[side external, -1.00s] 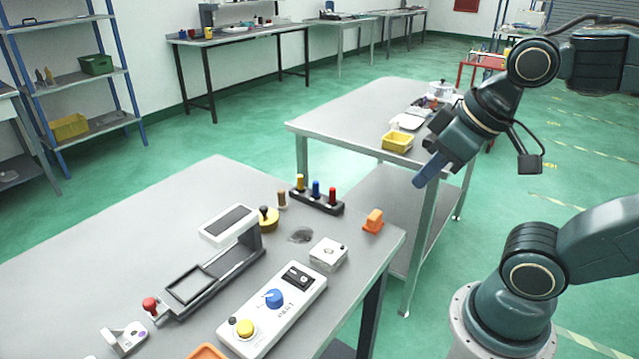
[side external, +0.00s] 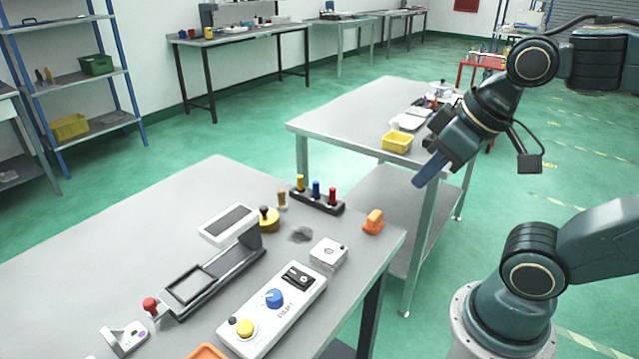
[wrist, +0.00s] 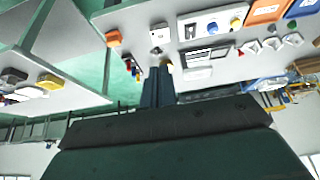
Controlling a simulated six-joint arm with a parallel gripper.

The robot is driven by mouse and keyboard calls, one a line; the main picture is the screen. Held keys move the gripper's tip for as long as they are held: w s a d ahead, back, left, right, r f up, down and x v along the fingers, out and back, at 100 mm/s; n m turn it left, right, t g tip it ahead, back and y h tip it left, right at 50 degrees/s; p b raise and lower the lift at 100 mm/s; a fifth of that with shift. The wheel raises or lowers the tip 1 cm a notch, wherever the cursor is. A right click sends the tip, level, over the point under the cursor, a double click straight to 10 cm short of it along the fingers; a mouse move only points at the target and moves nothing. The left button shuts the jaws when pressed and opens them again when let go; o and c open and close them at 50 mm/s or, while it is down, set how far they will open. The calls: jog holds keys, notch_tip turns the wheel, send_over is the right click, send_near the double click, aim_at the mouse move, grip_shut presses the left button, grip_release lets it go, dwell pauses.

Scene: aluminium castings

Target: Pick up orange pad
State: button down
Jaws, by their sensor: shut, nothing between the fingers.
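Two orange things are in view, and I cannot tell for sure which is the pad. A flat orange piece (side external: 207,352) is cut off by the bottom edge of the side view; it shows as a flat orange panel (wrist: 266,11) in the wrist view. A small upright orange block (side external: 373,222) stands near the right corner of the near table; the wrist view also shows it (wrist: 113,38). My gripper (side external: 420,182) is shut and empty, raised in the air to the right of the near table, apart from both. Its closed fingers show in the wrist view (wrist: 157,85).
The near table (side external: 120,235) holds a white control box (side external: 265,318), a slide fixture (side external: 215,275), a white block (side external: 328,253) and a rack of coloured pegs (side external: 316,199). A yellow bin (side external: 397,141) sits on the table behind. A blue panel (wrist: 302,8) adjoins the flat orange one.

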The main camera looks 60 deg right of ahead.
jog(key=c, duration=0.8)
grip_release()
jog(key=shift+c, duration=0.2)
jog(key=shift+w, duration=0.1)
jog(key=m+g, duration=0.6)
jog(key=m, duration=1.2)
send_over(374, 215)
notch_tip(374, 215, down, 12)
jog(key=shift+f, duration=0.15)
jog(key=shift+d, duration=0.1)
jog(key=shift+f, duration=4.35)
